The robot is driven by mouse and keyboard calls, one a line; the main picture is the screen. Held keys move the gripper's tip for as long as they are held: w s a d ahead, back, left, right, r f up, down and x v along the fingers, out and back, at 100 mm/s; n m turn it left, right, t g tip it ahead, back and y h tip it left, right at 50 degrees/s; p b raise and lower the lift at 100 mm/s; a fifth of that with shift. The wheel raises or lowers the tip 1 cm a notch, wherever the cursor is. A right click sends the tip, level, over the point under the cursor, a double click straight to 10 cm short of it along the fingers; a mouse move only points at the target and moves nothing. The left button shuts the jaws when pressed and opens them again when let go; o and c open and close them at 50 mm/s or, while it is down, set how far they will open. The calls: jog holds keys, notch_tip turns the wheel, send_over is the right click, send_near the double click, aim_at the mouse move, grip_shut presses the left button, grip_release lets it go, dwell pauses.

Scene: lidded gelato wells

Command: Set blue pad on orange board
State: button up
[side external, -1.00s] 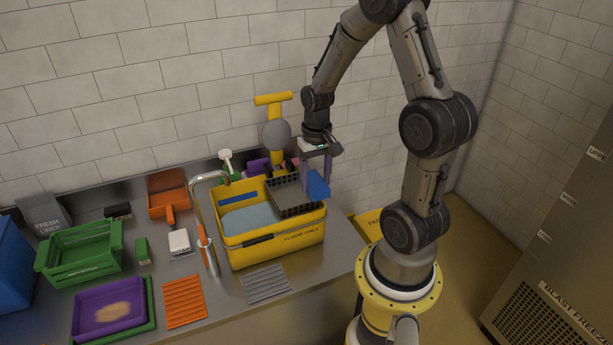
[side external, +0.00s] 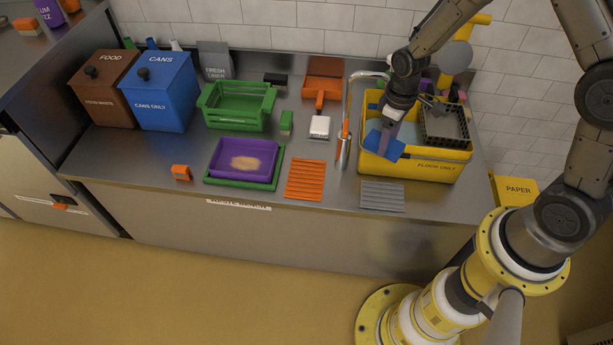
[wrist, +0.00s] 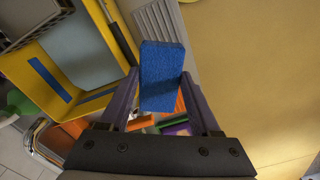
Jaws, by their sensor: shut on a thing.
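My gripper (side external: 388,132) is shut on the blue pad (side external: 384,146), which hangs tilted over the left front part of the yellow bucket in the side view. In the wrist view the blue pad (wrist: 162,75) sits between the two purple fingers of my gripper (wrist: 160,105). The orange board (side external: 305,180) is a ridged slab lying flat at the bench's front edge, left of the bucket and apart from the pad. Its top looks bare. In the wrist view some orange shows near the pad, partly hidden by the pad and fingers.
The yellow bucket (side external: 412,172) holds a dark crate (side external: 446,125) at its right. A grey ridged board (side external: 382,196) lies before it. A tap and a steel holder (side external: 343,152) stand between bucket and orange board. A purple tray (side external: 243,160) lies left of the board.

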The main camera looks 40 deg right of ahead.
jog(key=w+a+f+n, duration=0.2)
jog(key=a+f+n, duration=0.35)
jog(key=a, duration=0.45)
send_near(308, 177)
jog(key=shift+s+d+f, duration=0.1)
jog(key=shift+s+f, duration=0.5)
jog(key=shift+w+f, duration=0.5)
jog(key=shift+f, duration=1.65)
jog(key=shift+f, duration=0.15)
jog(key=o, duration=1.5)
